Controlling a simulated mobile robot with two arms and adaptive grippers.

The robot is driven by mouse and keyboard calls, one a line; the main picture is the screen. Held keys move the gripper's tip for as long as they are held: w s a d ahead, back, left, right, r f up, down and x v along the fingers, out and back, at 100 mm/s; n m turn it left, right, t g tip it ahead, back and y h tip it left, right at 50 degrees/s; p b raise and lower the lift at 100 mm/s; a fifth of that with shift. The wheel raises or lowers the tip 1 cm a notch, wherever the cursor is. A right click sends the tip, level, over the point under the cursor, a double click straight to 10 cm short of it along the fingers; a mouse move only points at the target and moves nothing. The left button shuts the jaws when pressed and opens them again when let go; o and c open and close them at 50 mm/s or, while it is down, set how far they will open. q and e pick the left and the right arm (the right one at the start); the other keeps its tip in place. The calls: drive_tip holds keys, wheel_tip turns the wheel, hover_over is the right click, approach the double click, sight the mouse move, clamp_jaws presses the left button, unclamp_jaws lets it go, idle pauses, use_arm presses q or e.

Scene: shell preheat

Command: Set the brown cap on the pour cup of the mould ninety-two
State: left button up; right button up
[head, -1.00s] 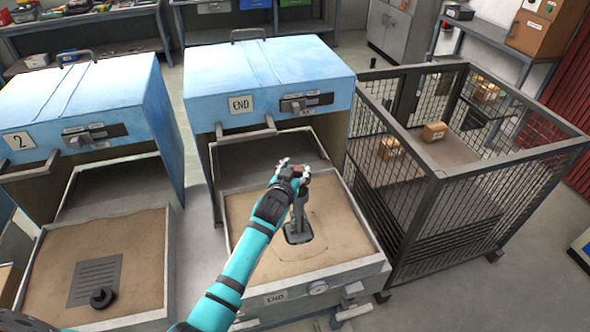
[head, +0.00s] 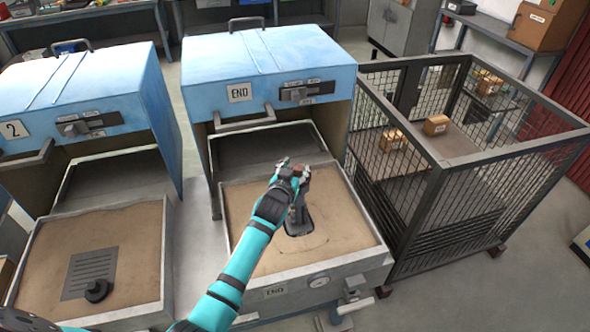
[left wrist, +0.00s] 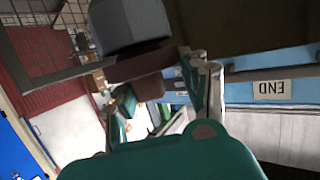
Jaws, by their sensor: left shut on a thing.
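My left gripper (head: 293,170) is shut on the brown cap (head: 301,169), above the sand tray of the oven marked END. In the left wrist view, which shows the scene upside down, the cap (left wrist: 142,64) has a broad rim and a small knob between the fingers (left wrist: 158,98). Its rim lies against the grey pour cup (left wrist: 130,22), with no clear gap; I cannot tell whether it is fully seated. The grey mould (head: 298,222) stands upright in the sand, partly hidden by my gripper and forearm. I cannot read its number. My right gripper is not in view.
The open blue END oven (head: 265,65) stands behind the mould. At left, oven 2 (head: 80,95) has its own sand tray with a grate (head: 90,272) and a black round piece (head: 97,290). A wire cage (head: 440,170) with small boxes stands close at right.

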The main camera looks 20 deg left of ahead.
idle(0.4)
use_arm(q)
drive_tip(key=o, duration=1.2)
drive_tip(key=shift+s, duration=0.1)
drive_tip(key=shift+s, duration=0.25)
drive_tip(key=v, duration=1.1)
drive_tip(key=shift+s+r, duration=0.15)
drive_tip(key=shift+r, duration=0.05)
